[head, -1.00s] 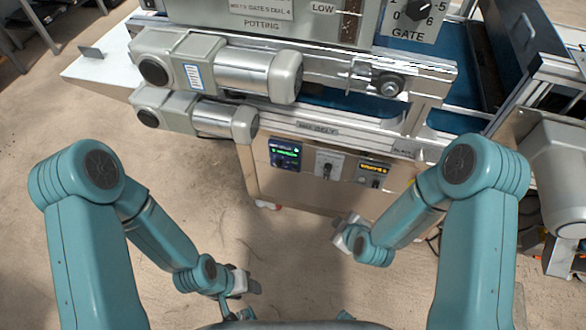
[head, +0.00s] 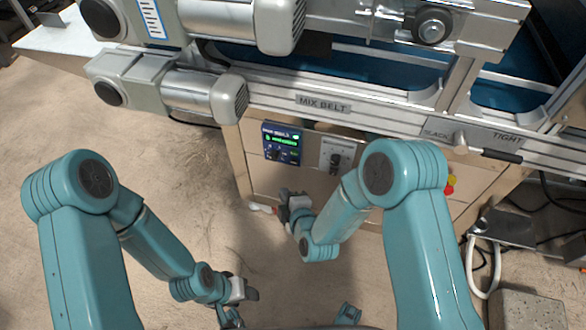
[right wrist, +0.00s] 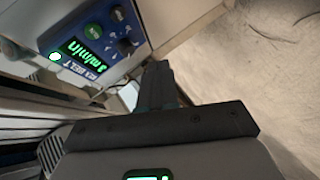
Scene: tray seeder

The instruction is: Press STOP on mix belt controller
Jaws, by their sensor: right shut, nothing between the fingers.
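The mix belt controller (head: 282,143) is a small blue panel with a lit green display, on the cabinet front below the "MIX BELT" label. I cannot read which control is STOP. My right gripper (head: 284,193) is shut and empty, just below the controller in the head view and apart from it. Its dark fingers (right wrist: 156,85) show in the right wrist view. My left gripper (head: 252,292) hangs low over the floor; its jaws are unclear.
A grey switch plate (head: 336,156) sits right of the controller. The conveyor frame (head: 380,125) and a motor (head: 205,95) jut out above. My right forearm hides part of the cabinet (head: 262,185). The floor in front is clear; a concrete block (head: 525,310) lies at right.

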